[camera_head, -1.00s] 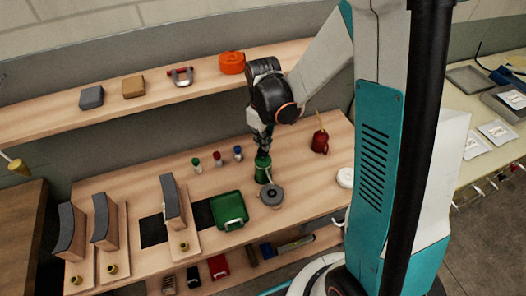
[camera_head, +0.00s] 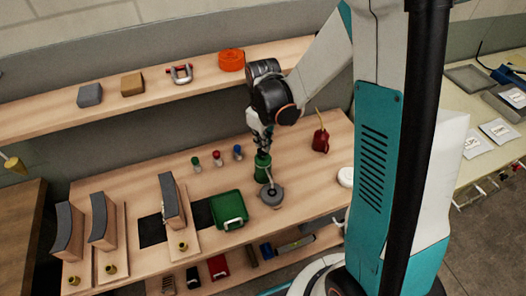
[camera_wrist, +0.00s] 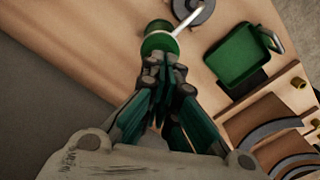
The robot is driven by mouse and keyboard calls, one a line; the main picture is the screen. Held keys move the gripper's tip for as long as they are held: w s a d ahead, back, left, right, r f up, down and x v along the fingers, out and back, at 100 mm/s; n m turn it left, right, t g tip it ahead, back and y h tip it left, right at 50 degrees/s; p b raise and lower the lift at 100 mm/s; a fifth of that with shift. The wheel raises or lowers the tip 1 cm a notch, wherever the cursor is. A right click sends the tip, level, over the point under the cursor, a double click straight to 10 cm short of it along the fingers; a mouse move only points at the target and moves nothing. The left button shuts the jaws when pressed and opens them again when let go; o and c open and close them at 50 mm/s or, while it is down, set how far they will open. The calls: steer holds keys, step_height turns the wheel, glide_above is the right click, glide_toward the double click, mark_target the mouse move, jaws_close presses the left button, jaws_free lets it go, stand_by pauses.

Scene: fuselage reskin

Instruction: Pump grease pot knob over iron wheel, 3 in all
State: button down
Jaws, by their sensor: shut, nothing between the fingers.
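The green grease pot (camera_head: 262,170) stands on the wooden bench, with a pale spout reaching toward the grey iron wheel (camera_head: 271,195). The wheel lies flat on the bench just in front of the pot. My gripper (camera_head: 262,150) points down right over the top of the pot; its fingers hide the knob. In the wrist view my gripper (camera_wrist: 165,75) is shut and empty, its fingertips at the pot's green top (camera_wrist: 159,43). I cannot tell whether they touch the knob. The spout ends over or beside the wheel, which is cut off at the top edge (camera_wrist: 195,10).
A green tray (camera_head: 229,212) lies left of the wheel. Small bottles (camera_head: 217,158) stand behind, and a red oil can (camera_head: 320,141) and white round item (camera_head: 346,177) are to the right. Curved panels on stands (camera_head: 172,200) are at left. A shelf (camera_head: 205,84) runs behind.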

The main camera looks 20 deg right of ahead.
steer(key=shift+f+b, duration=0.6)
steer(key=shift+f, duration=0.15)
steer(key=shift+r, duration=0.2)
steer(key=shift+r+p, duration=1)
steer(key=shift+r, duration=0.2)
steer(key=shift+f, duration=0.3)
steer(key=shift+f+b, duration=0.35)
steer(key=shift+b, duration=0.25)
steer(key=shift+f+b, duration=0.5)
steer(key=shift+f, duration=0.05)
steer(key=shift+r+p, duration=0.75)
steer(key=shift+r, duration=0.45)
steer(key=shift+f, duration=0.25)
